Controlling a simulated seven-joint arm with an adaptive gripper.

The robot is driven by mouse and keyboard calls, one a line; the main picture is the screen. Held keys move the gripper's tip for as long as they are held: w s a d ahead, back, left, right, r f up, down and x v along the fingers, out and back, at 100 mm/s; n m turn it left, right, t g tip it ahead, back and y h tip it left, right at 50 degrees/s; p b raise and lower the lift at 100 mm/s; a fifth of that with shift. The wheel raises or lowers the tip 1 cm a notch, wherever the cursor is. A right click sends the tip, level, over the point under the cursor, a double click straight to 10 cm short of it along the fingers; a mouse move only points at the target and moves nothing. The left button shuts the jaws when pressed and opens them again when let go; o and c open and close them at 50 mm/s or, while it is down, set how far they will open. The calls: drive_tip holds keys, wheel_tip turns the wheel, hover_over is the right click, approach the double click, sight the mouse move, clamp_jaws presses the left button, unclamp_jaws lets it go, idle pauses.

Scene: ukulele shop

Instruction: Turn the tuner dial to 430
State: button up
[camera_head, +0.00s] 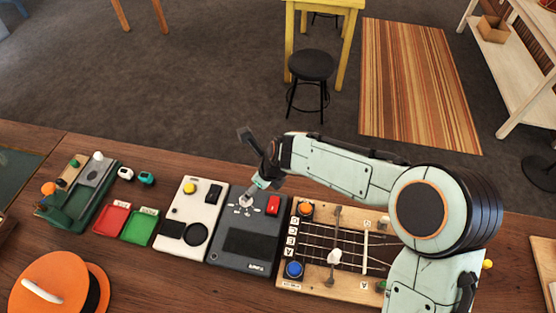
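The tuner looks to be the dark grey box (228,262) on the wooden counter, though its front label is too small to read surely. It has a dark display, a red switch (273,205) and a small light dial (245,202) with pale marks around it. The display shows no readable number, and the dial's setting cannot be made out. My gripper (252,192) reaches down from the right over the tuner's upper left, at or just above the dial. Its fingers are small and partly merge with the dial, so contact and opening cannot be told.
Left of the tuner stands a white box (184,246) with a yellow knob and black round knob. Right of it is a wooden string board (340,283) with coloured knobs, under my arm.

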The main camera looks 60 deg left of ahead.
sight(248, 202)
drive_tip(key=x, duration=0.3)
drive_tip(key=s+x, duration=0.1)
drive_tip(key=x, duration=0.2)
drive_tip(key=shift+a+f, duration=0.2)
drive_tip(key=shift+f, duration=0.3)
drive_tip(key=shift+c, duration=0.3)
clamp_jaws()
